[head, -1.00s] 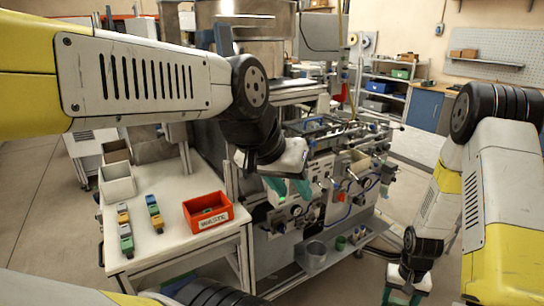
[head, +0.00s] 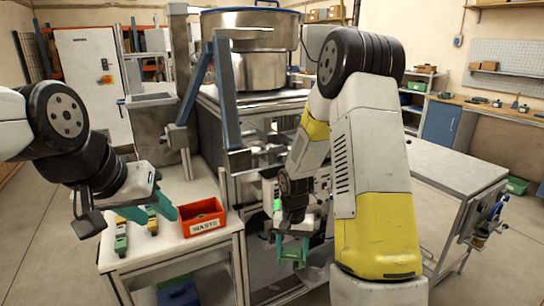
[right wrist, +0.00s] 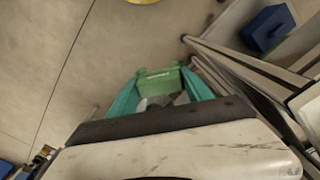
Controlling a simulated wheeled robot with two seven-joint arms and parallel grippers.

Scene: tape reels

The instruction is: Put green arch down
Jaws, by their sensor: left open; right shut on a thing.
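The green arch (right wrist: 160,80) shows between the teal fingers of my right gripper (right wrist: 160,95) in the right wrist view, with a dark marking on it. In the head view my right gripper (head: 292,243) points down in front of the machine, right of the white table; the arch there is hard to separate from the green fingers. The floor lies below the held arch. My left gripper (head: 122,215) is open and empty over the left part of the white table, in front of small coloured pieces.
The white table (head: 180,255) carries a red bin (head: 203,226) labelled waste and small yellow, green and blue pieces (head: 121,240). A blue-grey frame (head: 222,80) stands behind it. A grey bench (head: 450,170) is at right. A blue box (right wrist: 268,28) shows in the right wrist view.

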